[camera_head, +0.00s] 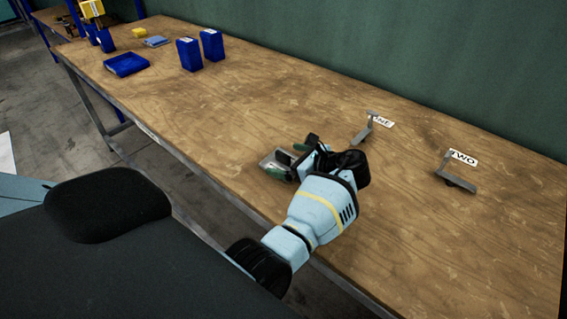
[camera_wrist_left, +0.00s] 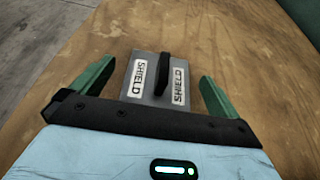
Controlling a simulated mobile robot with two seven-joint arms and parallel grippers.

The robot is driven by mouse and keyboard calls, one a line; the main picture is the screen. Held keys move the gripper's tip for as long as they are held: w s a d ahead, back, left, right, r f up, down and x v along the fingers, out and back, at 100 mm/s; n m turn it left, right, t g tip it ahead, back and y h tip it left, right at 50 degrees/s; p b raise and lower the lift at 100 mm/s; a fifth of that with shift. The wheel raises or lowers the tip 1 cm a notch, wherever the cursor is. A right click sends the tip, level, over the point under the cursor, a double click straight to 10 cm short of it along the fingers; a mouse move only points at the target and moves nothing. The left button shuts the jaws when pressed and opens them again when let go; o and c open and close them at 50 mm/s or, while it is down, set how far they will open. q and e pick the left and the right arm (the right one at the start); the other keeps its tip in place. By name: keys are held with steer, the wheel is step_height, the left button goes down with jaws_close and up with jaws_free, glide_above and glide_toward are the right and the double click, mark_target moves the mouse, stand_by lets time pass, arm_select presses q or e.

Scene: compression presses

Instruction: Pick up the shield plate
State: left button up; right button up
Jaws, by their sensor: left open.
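The shield plate (camera_wrist_left: 150,82) is a grey metal plate with two white "SHIELD" labels and a dark upright handle (camera_wrist_left: 163,74) between them. It lies on the wooden workbench, and in the head view it shows partly as a grey piece (camera_head: 275,162) beside my left gripper. My left gripper (camera_wrist_left: 158,85) is open, with its green fingers on either side of the plate and gaps between finger and plate. In the head view my left gripper (camera_head: 286,167) is low over the bench and hides part of the plate. My right gripper is in neither view.
Two metal brackets with white labels stand on the workbench (camera_head: 450,240) to the right, one bracket (camera_head: 364,131) nearer and one bracket (camera_head: 457,181) further right. Blue bins (camera_head: 189,54) and a blue tray (camera_head: 126,65) stand at the far left. A green wall runs behind the bench.

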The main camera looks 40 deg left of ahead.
mark_target(276, 157)
arm_select(q)
steer(key=x, duration=0.4)
steer(key=shift+w+d, duration=0.1)
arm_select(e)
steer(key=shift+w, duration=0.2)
arm_select(q)
steer(key=shift+c, duration=0.3)
